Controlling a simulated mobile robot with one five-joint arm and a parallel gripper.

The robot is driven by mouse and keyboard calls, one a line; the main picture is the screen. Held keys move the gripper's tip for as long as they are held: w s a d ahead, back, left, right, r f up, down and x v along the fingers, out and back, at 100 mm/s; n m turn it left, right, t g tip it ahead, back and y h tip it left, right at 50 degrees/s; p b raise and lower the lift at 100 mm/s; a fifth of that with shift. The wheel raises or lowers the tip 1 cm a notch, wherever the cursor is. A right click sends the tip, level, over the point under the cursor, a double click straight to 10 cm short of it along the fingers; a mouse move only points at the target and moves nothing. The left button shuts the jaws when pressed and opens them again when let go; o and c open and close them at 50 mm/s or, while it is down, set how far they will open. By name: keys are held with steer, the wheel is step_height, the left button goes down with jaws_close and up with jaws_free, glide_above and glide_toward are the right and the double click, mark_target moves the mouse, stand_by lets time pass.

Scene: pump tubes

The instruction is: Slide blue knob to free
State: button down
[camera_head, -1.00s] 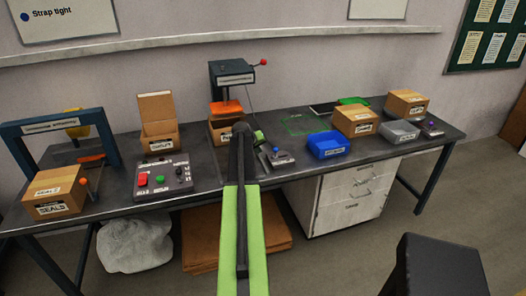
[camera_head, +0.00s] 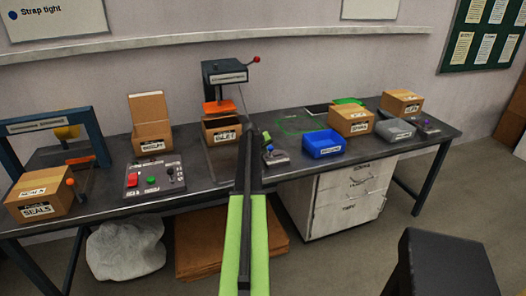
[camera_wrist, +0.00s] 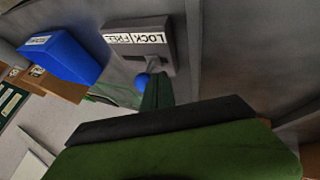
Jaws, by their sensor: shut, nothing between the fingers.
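The blue knob (camera_head: 269,148) sits on top of a short stem on a small grey panel (camera_head: 279,158) near the bench's front edge, right of my arm. In the wrist view the knob (camera_wrist: 141,84) is close up, and its stem rises from the panel (camera_wrist: 165,52) below the LOCK and FREE label (camera_wrist: 135,38), nearer the LOCK word. My gripper (camera_head: 266,136) is shut and empty beside the knob. In the wrist view its green finger (camera_wrist: 157,94) overlaps the knob's edge; I cannot tell whether they touch.
A blue bin (camera_head: 323,144) stands right of the panel, with a cardboard box (camera_head: 350,121) and grey tray (camera_head: 395,130) beyond. A press (camera_head: 224,75) stands behind. A button panel (camera_head: 155,177) lies left. A dark stool (camera_head: 440,262) stands at front right.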

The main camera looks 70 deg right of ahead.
steer(key=s+d, duration=0.3)
steer(key=shift+s+d, duration=0.1)
steer(key=shift+s, duration=0.4)
steer(key=w+a, duration=0.3)
steer(key=a, duration=0.1)
steer(key=shift+f+b, duration=0.3)
steer(key=shift+f, duration=0.05)
steer(key=p+v, duration=0.7)
steer(key=v, duration=0.2)
steer(key=shift+r, duration=0.3)
